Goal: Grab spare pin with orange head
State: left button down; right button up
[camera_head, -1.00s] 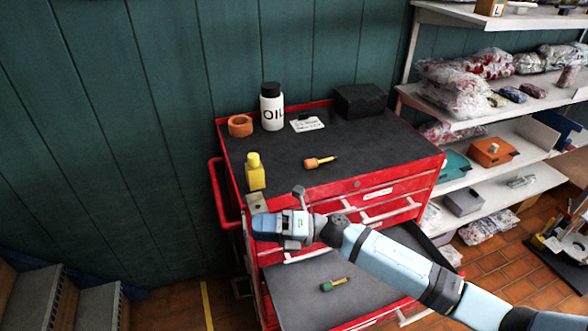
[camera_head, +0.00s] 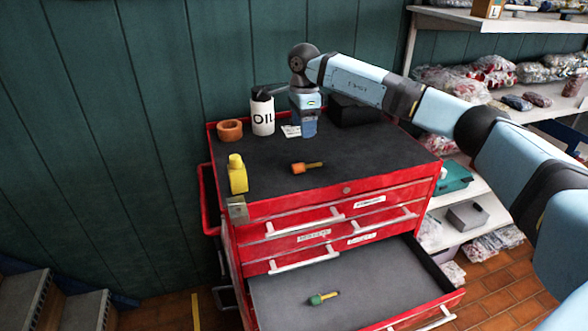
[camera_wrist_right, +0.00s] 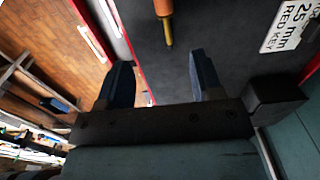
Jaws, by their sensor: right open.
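The spare pin with an orange head (camera_head: 299,168) lies on the dark top of the red tool cabinet, its yellowish shaft pointing right. My right gripper (camera_head: 308,132) hangs above the cabinet top, pointing down, farther back than the pin and near the white card. In the right wrist view the open, empty jaws (camera_wrist_right: 163,72) show two blue fingers. There the orange-headed pin (camera_wrist_right: 165,10) is ahead of the fingertips, its head partly cut off by the top edge. A similar pin with a green head (camera_head: 317,299) lies in the open drawer. My left gripper is out of view.
On the cabinet top stand an oil bottle (camera_head: 262,112), an orange ring (camera_head: 229,131), a yellow bottle (camera_head: 237,176) and a black box (camera_head: 356,111). The area around the orange-headed pin is clear.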

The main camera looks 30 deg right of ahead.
send_over(302, 166)
notch_tip(302, 166, down, 8)
jog(key=shift+d+r+p, duration=0.1)
jog(key=shift+p, duration=0.2)
jog(key=shift+w+d+f+p, duration=0.1)
jog(key=shift+w+f+p, duration=0.15)
jog(key=shift+f, duration=1.1)
jog(key=shift+w+d+f+p, duration=0.1)
jog(key=shift+f+p, duration=0.1)
jog(key=shift+f, duration=1.15)
jog(key=c, duration=1)
